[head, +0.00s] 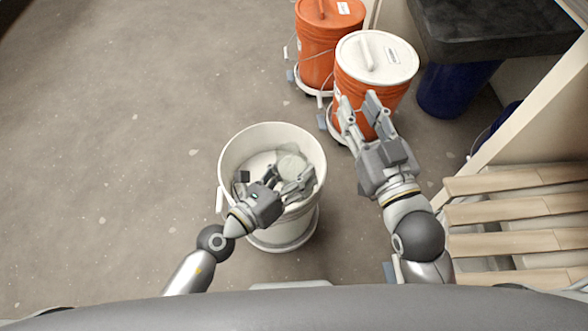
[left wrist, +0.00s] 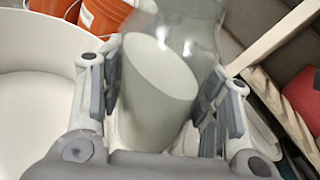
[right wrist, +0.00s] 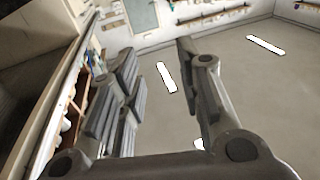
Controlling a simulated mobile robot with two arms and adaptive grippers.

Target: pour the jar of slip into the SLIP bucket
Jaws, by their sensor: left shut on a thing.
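The jar is clear, with pale grey-white slip in it; it shows in the left wrist view (left wrist: 155,85) and faintly in the head view (head: 291,164). My left gripper (head: 279,178) is shut on the jar and holds it over the open white bucket (head: 285,230). The slip's surface is slanted in the left wrist view, and I see no stream leaving the jar. The bucket's pale inside also shows at the left of that view (left wrist: 35,110). No SLIP label is visible on it. My right gripper (head: 360,110) is open and empty, in front of an orange bucket.
An orange bucket with a white lid (head: 376,58) stands behind my right gripper, on a wheeled base. Another orange bucket (head: 328,45) stands behind it. A wooden slatted rack (head: 520,215) is at the right. The concrete floor (head: 110,130) at the left is clear.

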